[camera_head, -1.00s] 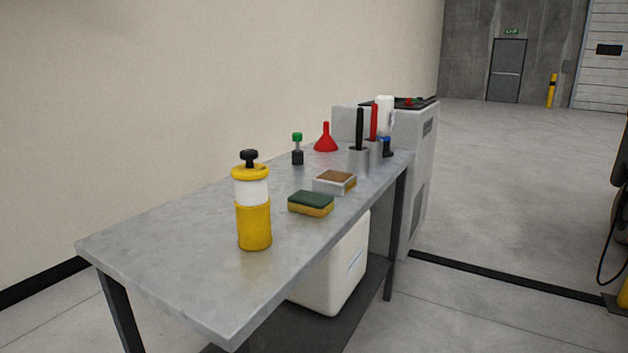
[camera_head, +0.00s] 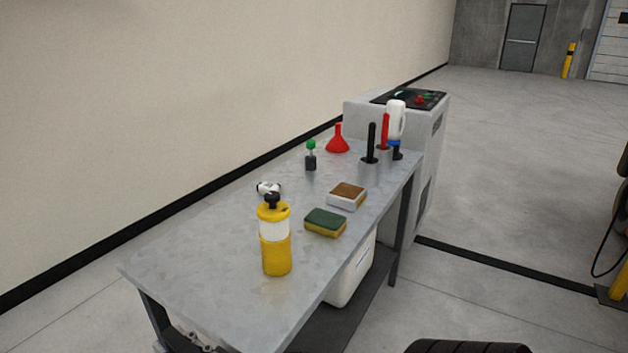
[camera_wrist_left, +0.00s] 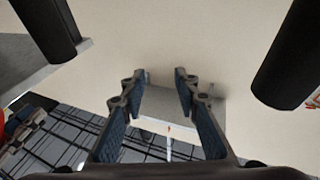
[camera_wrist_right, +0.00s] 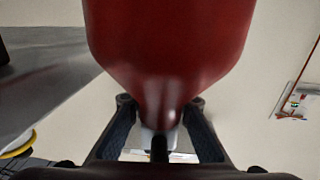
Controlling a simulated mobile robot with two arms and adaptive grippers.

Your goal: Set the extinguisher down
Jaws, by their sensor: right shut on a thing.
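The red extinguisher (camera_wrist_right: 170,40) fills the upper middle of the right wrist view, its narrowing end toward my right gripper (camera_wrist_right: 160,115). The fingers are shut on it there, one on each side of the narrow end. No red part of it shows in the head view, and whether it touches any surface cannot be told. My left gripper (camera_wrist_left: 162,82) is open with nothing between its fingers. The grey metal workbench (camera_head: 190,255) stands along the wall in the head view.
A yellow and white bottle (camera_head: 276,253), sponge (camera_head: 325,222), tray-like block (camera_head: 346,196), red funnel (camera_head: 338,140) and upright tools (camera_head: 370,165) stand on the bench. Its near left part is bare. A grey machine (camera_head: 435,120) stands behind. A dark ribbed round thing (camera_head: 470,347) shows at the bottom edge.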

